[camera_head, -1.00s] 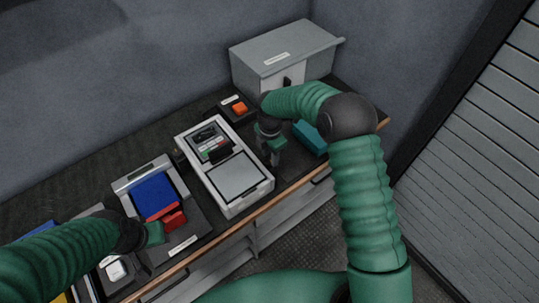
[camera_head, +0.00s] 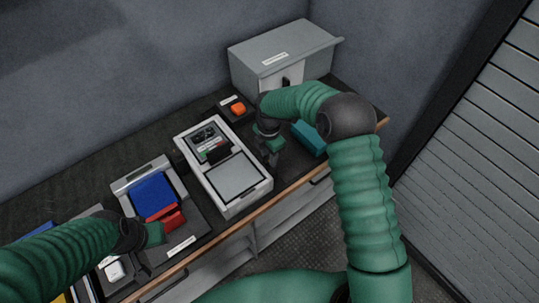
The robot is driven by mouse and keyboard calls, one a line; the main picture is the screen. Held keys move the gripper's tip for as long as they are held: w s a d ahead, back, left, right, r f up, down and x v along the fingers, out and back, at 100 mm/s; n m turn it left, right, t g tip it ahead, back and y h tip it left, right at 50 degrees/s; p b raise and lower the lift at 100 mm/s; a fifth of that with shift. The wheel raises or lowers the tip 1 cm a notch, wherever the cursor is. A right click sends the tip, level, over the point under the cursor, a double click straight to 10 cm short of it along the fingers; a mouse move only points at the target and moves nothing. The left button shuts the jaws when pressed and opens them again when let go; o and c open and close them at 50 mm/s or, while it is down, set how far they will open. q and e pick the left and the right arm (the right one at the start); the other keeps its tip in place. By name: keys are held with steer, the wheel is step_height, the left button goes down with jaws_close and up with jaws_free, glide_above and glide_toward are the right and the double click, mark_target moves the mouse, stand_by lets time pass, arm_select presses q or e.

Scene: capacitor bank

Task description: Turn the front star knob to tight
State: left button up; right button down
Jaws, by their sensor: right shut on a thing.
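My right gripper (camera_head: 272,156) points down at the desk between the white-framed device (camera_head: 262,197) and a teal block (camera_head: 309,138). It is shut on a small dark thing under its fingers, which looks like the front star knob but is mostly hidden. I cannot make out the knob's arms or how far it is turned. My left gripper (camera_head: 152,243) is low at the left, near a red block (camera_head: 172,220). Its fingers are too dark and small to tell open from shut.
A grey cabinet (camera_head: 300,48) stands at the back right, with an orange button (camera_head: 238,108) on a dark box beside it. A blue panel (camera_head: 153,195) lies left of the white-framed device. The desk's wooden front edge (camera_head: 262,209) runs close below.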

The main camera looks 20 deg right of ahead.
mark_target(267, 159)
steer(key=shift+s+a+f, duration=0.1)
steer(key=shift+s+a, duration=0.05)
steer(key=shift+a, duration=0.1)
steer(key=c, duration=1)
jaws_free()
steer(key=shift+o, duration=0.2)
step_height(267, 159, up, 17)
steer(key=b, duration=0.1)
